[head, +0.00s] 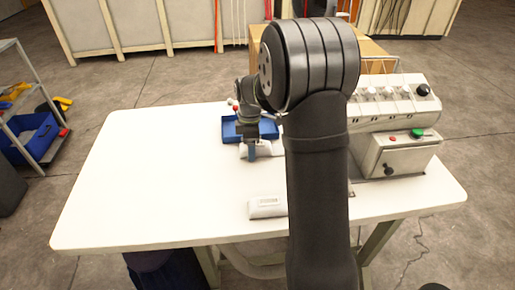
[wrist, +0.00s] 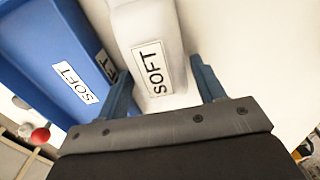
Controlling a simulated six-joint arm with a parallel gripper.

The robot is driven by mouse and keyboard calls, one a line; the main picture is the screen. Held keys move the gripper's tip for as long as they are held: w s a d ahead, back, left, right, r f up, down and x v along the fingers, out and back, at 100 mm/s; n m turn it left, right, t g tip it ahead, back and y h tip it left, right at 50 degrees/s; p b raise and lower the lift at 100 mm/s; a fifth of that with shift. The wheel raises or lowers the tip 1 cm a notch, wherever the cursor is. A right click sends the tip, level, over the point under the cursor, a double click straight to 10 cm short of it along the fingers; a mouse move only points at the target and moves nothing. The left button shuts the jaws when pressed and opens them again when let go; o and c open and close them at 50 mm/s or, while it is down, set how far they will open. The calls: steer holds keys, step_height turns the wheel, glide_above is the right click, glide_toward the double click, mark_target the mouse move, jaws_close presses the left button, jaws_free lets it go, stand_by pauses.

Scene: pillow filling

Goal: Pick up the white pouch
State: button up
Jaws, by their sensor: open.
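A white pouch with a SOFT label (wrist: 148,35) lies on the table beside the blue tray, and it also shows in the head view (head: 264,148). My gripper (wrist: 163,82) is open, with its blue fingers on either side of the pouch's near end; it also shows in the head view (head: 251,152). I cannot tell whether the fingers touch the pouch. A second white pouch (head: 264,207) with a printed label lies near the table's front edge, its right end hidden behind my arm.
The blue tray (head: 230,131), also with a SOFT label (wrist: 75,82), stands just behind the first pouch. A white machine (head: 400,157) with knobs stands on the right of the table (head: 150,180). The table's left half is clear. A shelf (head: 30,110) with a blue bin stands further left.

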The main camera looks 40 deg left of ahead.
steer(key=c, duration=0.7)
steer(key=shift+r, duration=0.1)
steer(key=shift+c, duration=0.2)
